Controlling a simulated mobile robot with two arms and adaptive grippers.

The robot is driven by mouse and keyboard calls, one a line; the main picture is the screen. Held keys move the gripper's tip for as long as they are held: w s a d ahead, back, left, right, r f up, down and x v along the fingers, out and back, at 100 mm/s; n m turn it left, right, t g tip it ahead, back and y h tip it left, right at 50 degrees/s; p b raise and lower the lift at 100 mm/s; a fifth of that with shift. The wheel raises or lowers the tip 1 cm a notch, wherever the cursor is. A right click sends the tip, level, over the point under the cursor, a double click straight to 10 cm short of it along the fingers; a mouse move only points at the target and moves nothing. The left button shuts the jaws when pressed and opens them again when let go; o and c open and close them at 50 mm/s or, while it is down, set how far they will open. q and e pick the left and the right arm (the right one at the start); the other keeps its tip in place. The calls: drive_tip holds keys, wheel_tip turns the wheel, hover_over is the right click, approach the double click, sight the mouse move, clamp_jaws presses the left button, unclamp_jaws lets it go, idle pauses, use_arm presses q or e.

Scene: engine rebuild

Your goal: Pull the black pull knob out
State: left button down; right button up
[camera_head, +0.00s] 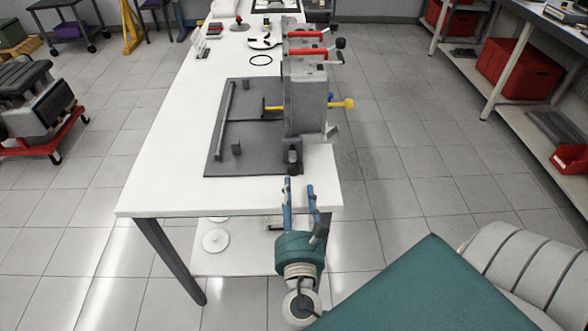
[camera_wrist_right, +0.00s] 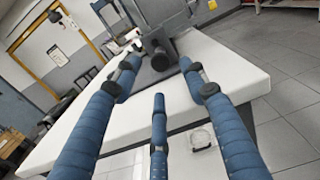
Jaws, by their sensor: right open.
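A grey metal engine fixture (camera_head: 304,95) stands on the white table. A black knob (camera_head: 293,156) sticks out at its near end, low above the tabletop. In the right wrist view the dark round knob (camera_wrist_right: 160,62) shows straight ahead, between and beyond the fingertips. My right gripper (camera_head: 299,188) is at the table's near edge, just short of the knob. Its blue fingers are spread and empty, pointing at the fixture; they also show in the right wrist view (camera_wrist_right: 158,75). No contact with the knob is visible. My left gripper is not in view.
The fixture also carries red handles (camera_head: 306,35), a yellow knob (camera_head: 348,104) and another black knob (camera_head: 340,43). A dark mat (camera_head: 215,150) lies under it with a grey bar (camera_head: 225,120). The table's (camera_head: 155,190) near left part is clear.

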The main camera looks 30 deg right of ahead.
sight(293, 172)
drive_tip(key=x, duration=0.8)
drive_tip(key=shift+w, duration=0.3)
clamp_jaws()
